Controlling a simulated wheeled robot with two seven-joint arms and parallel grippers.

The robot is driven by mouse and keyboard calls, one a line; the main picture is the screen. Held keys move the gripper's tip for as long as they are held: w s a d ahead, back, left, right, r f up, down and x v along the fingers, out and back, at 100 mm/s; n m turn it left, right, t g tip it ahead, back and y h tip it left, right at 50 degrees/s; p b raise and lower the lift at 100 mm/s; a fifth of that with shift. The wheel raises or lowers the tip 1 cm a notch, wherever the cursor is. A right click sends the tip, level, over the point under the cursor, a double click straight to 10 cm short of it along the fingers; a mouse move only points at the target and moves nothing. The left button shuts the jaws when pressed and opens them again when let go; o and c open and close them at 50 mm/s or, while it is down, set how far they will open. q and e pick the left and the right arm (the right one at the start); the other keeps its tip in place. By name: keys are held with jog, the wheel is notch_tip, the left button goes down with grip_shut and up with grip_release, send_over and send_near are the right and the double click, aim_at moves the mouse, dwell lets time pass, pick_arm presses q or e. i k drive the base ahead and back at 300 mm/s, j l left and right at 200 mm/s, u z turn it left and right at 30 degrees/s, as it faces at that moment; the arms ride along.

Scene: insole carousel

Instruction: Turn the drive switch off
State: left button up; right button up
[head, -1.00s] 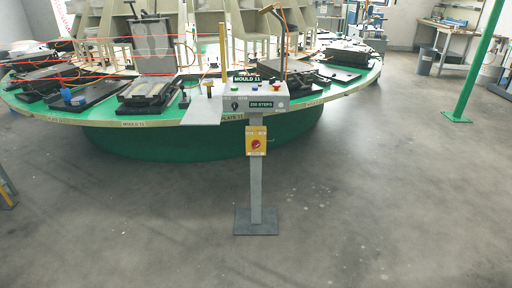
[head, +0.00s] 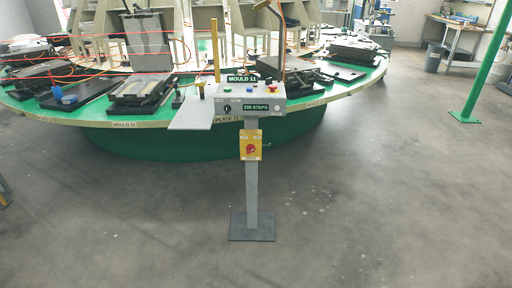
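A yellow switch box with a red rotary knob, which looks like the drive switch (head: 251,149), is mounted on the grey post (head: 252,185) below the control box (head: 232,105). The knob's exact setting is too small to read. The control box carries coloured buttons, a black selector knob and signs reading "MOULD 11" and "230 STEPS". Neither of my grippers shows in the head view.
The large round green carousel table (head: 110,125) with moulds stands just behind the post. A grey side plate (head: 192,115) juts left from the control box. A green pole (head: 482,75) stands at right. The grey floor in front is clear.

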aim_at(251, 148)
jog(key=i+l, duration=0.5)
jog(key=i, duration=0.15)
jog(key=i+l, duration=0.55)
jog(key=i, duration=0.15)
jog(key=j+u, duration=0.05)
